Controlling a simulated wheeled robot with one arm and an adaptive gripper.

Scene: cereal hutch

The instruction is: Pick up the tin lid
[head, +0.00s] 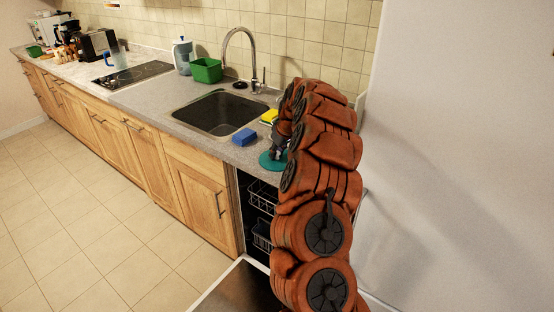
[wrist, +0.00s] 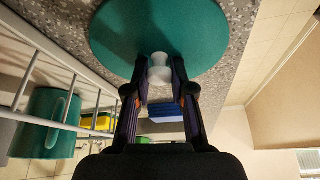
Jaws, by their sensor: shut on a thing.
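The tin lid is a round teal disc (head: 268,162) with a pale knob, at the right end of the counter in the head view. It also fills the top middle of the wrist view (wrist: 160,30), with its knob (wrist: 160,72) between my fingers. My gripper (wrist: 159,78) is shut on the knob. In the head view my gripper (head: 281,147) is over the lid, partly hidden by my arm. I cannot tell whether the lid touches the counter.
A blue block (head: 244,137) and a yellow item (head: 269,116) lie close by the lid. The sink (head: 217,113) is to the left. A white rack (wrist: 52,55) and a teal mug (wrist: 45,122) show at the left in the wrist view. An open dishwasher (head: 236,288) is below.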

